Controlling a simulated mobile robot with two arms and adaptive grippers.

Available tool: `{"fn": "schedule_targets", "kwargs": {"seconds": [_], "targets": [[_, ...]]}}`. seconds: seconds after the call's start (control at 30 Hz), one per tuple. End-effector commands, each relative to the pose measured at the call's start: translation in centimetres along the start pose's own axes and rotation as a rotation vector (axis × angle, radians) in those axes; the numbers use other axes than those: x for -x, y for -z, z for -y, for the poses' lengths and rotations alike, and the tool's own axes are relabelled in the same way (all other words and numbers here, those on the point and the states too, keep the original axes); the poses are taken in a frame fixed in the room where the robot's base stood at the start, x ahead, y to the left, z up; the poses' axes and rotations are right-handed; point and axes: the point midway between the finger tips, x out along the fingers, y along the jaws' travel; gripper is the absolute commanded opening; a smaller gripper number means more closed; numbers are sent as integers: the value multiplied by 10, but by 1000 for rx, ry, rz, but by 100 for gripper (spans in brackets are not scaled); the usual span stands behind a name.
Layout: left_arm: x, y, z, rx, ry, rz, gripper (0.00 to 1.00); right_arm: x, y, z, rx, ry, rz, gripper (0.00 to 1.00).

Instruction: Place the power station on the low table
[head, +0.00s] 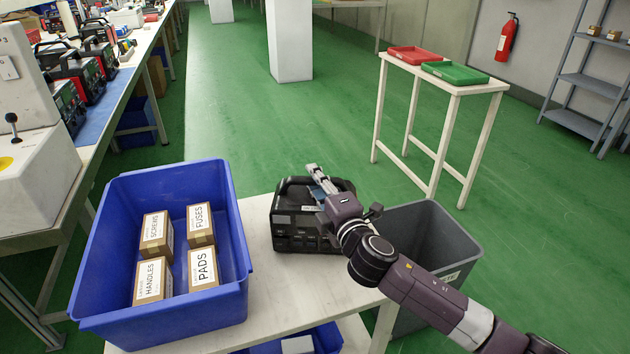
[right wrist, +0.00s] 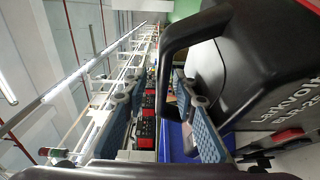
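The black power station (head: 297,217) stands upright on the white table (head: 262,290), right of a blue bin. My right gripper (head: 318,178) is at the top of the power station, by its handle. In the right wrist view the two blue-padded fingers (right wrist: 165,122) are apart, with the black handle (right wrist: 166,75) between them; I see no firm contact. The power station's printed body (right wrist: 265,75) fills the right of that view. My right arm hides its right side in the head view. My left gripper is not in view. Which table is the low table is unclear.
The blue bin (head: 228,205) holds several labelled boxes. A grey bin (head: 435,232) stands on the floor right of the table. Behind it a white stand (head: 455,88) carries a red tray (head: 415,55) and a green tray (head: 455,73). Green floor behind the table is clear.

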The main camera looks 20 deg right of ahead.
Motion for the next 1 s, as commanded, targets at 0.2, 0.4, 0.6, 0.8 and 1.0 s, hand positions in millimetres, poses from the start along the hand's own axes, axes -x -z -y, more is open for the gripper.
{"fn": "schedule_targets", "kwargs": {"seconds": [0.2, 0.4, 0.6, 0.8, 1.0], "targets": [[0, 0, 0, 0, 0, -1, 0, 0, 0, 0, 0, 1, 1, 27], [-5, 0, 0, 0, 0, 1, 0, 19, 0, 1, 0, 5, 0, 27], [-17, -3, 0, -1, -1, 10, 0, 59, 0, 1, 1, 5, -1, 27], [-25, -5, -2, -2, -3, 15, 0, 94, 0, 0, 0, 3, -1, 27], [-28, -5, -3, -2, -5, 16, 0, 114, 0, 1, 0, 2, 1, 27]]}}
